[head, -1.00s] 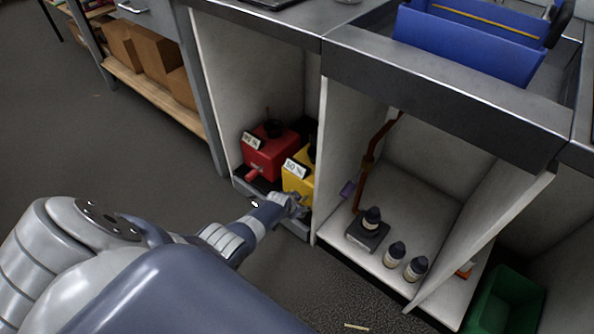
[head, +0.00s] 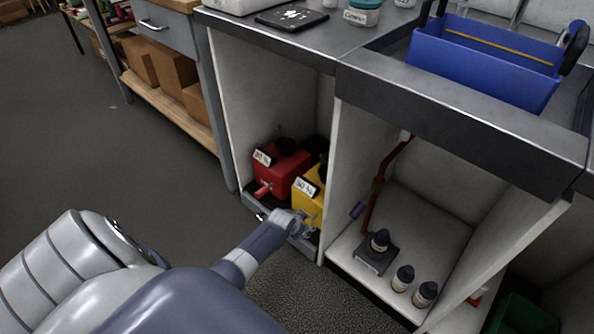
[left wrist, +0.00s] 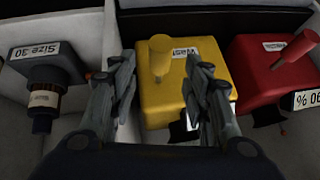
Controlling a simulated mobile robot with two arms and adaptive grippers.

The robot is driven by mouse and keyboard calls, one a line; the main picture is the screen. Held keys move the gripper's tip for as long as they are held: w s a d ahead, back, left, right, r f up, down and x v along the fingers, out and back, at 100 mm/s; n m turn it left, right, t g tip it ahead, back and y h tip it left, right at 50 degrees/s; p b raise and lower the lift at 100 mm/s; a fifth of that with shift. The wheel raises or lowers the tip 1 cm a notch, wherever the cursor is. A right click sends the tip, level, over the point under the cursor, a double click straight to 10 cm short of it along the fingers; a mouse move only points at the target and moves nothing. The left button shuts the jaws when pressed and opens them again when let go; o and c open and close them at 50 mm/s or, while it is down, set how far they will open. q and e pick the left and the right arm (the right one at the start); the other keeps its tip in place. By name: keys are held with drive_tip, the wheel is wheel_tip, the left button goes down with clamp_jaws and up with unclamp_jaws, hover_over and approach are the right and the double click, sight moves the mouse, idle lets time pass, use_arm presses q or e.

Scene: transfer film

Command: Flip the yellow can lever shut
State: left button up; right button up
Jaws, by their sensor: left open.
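The yellow can (head: 312,200) with a white label stands low in the left compartment of the bench. Its front is partly covered by my left gripper (head: 302,229). In the left wrist view the yellow can (left wrist: 185,92) lies between and beyond the fingers, with its yellow lever (left wrist: 160,56) sticking out from it. My left gripper (left wrist: 158,74) is open and empty there, one finger on each side of the lever. I cannot tell whether a finger touches it. My right gripper is not in view.
A red can (head: 283,172) with its own lever stands close beside the yellow one. A white partition (head: 346,185) separates them from a compartment with a small dark stand (head: 376,255) and dark-capped bottles (head: 402,278). A blue caddy (head: 488,58) stands above.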

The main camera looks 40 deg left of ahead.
use_arm(q)
drive_tip(key=v, duration=0.7)
drive_tip(key=shift+d, duration=0.1)
idle(0.6)
